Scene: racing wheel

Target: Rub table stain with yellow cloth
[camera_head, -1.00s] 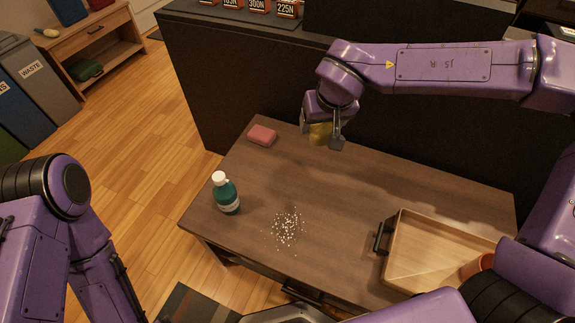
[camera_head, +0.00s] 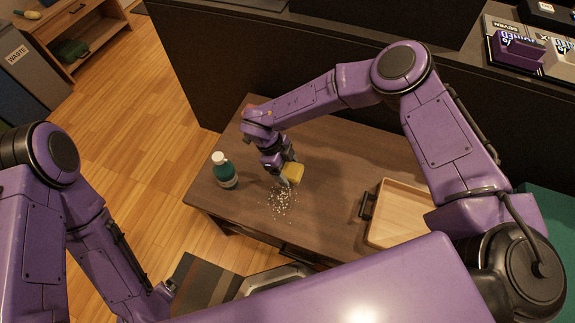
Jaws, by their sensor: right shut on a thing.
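The stain is a patch of white specks (camera_head: 281,204) on the brown table (camera_head: 335,205), near its front left part. My right gripper (camera_head: 285,181) is shut on the yellow cloth (camera_head: 293,174), at the back edge of the specks. I cannot tell whether the cloth touches the table. My left arm comes in at the left, and its gripper cannot be made out clearly near the bottom edge.
A teal bottle with a white cap (camera_head: 225,172) stands just left of the right gripper. A wooden tray (camera_head: 398,213) with a dark handle lies on the right of the table. A dark partition (camera_head: 250,60) stands behind the table.

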